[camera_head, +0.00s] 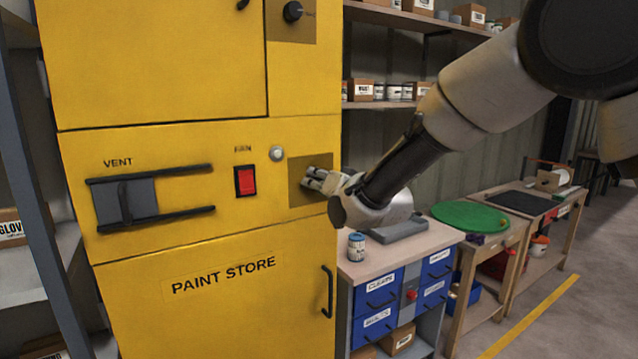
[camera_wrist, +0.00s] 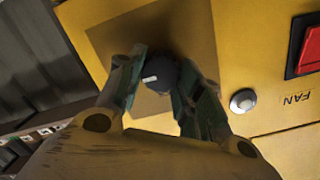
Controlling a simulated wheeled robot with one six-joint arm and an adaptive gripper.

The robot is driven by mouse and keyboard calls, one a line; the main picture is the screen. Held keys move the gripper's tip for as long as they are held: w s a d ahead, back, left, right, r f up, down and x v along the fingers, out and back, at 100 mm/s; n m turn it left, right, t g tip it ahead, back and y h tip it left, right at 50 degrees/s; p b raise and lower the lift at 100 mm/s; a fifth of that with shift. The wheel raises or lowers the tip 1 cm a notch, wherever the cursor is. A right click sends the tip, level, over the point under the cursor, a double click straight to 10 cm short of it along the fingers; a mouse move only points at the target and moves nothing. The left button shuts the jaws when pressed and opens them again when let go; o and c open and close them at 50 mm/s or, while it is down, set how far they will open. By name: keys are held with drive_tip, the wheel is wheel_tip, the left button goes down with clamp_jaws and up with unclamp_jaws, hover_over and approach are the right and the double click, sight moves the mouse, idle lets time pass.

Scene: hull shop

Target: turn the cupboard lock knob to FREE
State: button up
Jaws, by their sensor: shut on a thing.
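The yellow cupboard (camera_head: 200,215) stands at the left in the head view, lettered PAINT STORE. In the wrist view a dark round knob (camera_wrist: 159,72) with a white pointer mark sits on a brown plate (camera_wrist: 112,32). My gripper (camera_wrist: 165,75) has one finger on each side of the knob and is shut on it. In the head view my gripper (camera_head: 316,180) is at the lower brown plate (camera_head: 296,196) and hides the knob. No lettering around this knob is readable. Another black knob (camera_head: 292,12) is on an upper plate.
A red FAN switch (camera_head: 245,181), a pale round button (camera_head: 276,153) and a VENT slider (camera_head: 125,200) are left of my gripper. A door handle (camera_head: 327,291) is below. A drawer bench (camera_head: 440,240) with a small can (camera_head: 356,246) stands right of the cupboard.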

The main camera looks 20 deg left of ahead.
drive_tip(key=shift+f, duration=0.1)
drive_tip(key=o, duration=1)
drive_tip(key=v, duration=1.2)
